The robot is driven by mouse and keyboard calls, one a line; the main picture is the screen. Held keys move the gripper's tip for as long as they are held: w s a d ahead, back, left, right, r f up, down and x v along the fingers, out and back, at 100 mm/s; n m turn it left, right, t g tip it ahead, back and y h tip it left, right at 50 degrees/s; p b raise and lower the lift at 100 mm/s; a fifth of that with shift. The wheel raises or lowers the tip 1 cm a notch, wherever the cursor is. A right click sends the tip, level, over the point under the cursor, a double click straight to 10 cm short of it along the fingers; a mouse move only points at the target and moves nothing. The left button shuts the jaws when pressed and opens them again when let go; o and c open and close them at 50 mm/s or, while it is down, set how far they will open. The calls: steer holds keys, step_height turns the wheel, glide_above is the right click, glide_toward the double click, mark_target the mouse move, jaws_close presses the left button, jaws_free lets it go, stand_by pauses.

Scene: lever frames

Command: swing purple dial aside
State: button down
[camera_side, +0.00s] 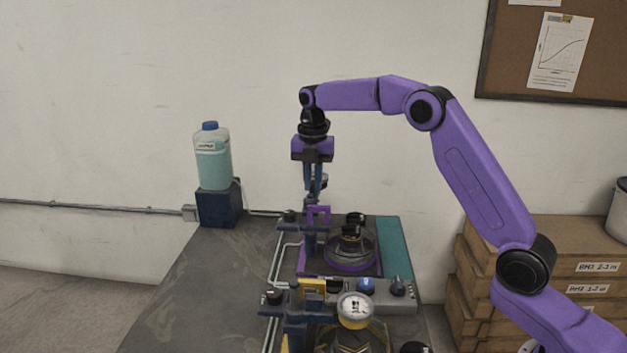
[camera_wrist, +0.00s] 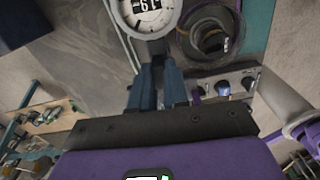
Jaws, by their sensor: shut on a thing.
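The dial (camera_wrist: 148,12) shows a pale face with digits and a grey rim at the top edge of the wrist view, partly cut off. My gripper (camera_wrist: 157,62) is shut at its near edge; the exact contact is hidden by the fingers. In the side view my gripper (camera_side: 314,198) points down above the purple bracket (camera_side: 318,211), and the dial (camera_side: 323,181) shows only as a small dark shape beside the fingers. The purple-ringed round fitting (camera_side: 350,252) stands to the right, its top not covered by the dial; it also shows in the wrist view (camera_wrist: 210,38).
A second station with a yellow bracket (camera_side: 313,289) and a white-faced gauge (camera_side: 355,309) stands nearer the side camera. A grey control box (camera_side: 375,296) lies between. The table's left side (camera_side: 205,285) is clear.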

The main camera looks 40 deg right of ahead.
steer(key=shift+r, duration=0.1)
steer(key=c, duration=1.1)
jaws_free()
step_height(320, 180, up, 12)
steer(key=shift+f, duration=0.1)
steer(key=shift+a, duration=0.1)
stand_by(0.5)
